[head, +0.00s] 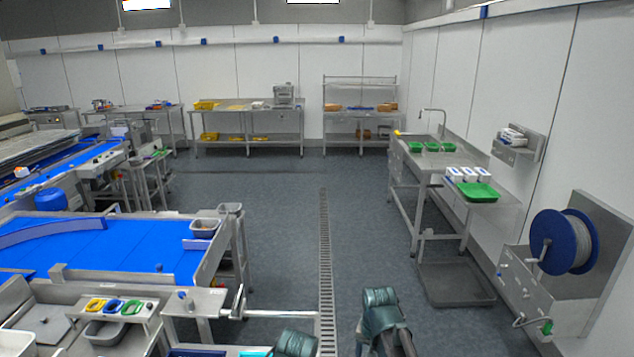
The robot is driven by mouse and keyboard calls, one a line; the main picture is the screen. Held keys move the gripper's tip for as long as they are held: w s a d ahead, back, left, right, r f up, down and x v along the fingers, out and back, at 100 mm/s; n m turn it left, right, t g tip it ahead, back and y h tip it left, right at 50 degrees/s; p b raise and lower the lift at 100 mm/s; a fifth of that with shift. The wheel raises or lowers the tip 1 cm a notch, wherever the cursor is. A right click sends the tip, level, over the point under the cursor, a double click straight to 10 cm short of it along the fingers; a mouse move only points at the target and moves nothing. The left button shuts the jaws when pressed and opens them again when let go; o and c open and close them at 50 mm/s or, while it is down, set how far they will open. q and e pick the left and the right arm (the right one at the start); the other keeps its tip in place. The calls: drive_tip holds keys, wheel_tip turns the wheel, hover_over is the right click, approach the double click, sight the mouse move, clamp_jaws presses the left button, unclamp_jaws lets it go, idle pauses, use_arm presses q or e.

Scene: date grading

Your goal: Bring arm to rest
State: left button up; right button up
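Two teal-covered parts of my arms show at the bottom edge of the head view. The part at the right (382,312) rises higher, over the floor just right of the drain. The part at the left (296,343) is cut off by the bottom edge, beside the front work station. I can make out no fingers on either arm, and neither gripper is in view. Nothing held is visible.
A blue conveyor (130,247) and a steel station with yellow, blue and green rings (113,306) stand at the left front. A sink bench (425,165) and a hose reel (563,242) line the right wall. The grey floor (275,205) between is clear, with a drain grate (325,260).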

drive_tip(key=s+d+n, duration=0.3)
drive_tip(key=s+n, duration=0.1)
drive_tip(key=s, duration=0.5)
use_arm(q)
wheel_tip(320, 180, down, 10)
drive_tip(key=b, duration=1)
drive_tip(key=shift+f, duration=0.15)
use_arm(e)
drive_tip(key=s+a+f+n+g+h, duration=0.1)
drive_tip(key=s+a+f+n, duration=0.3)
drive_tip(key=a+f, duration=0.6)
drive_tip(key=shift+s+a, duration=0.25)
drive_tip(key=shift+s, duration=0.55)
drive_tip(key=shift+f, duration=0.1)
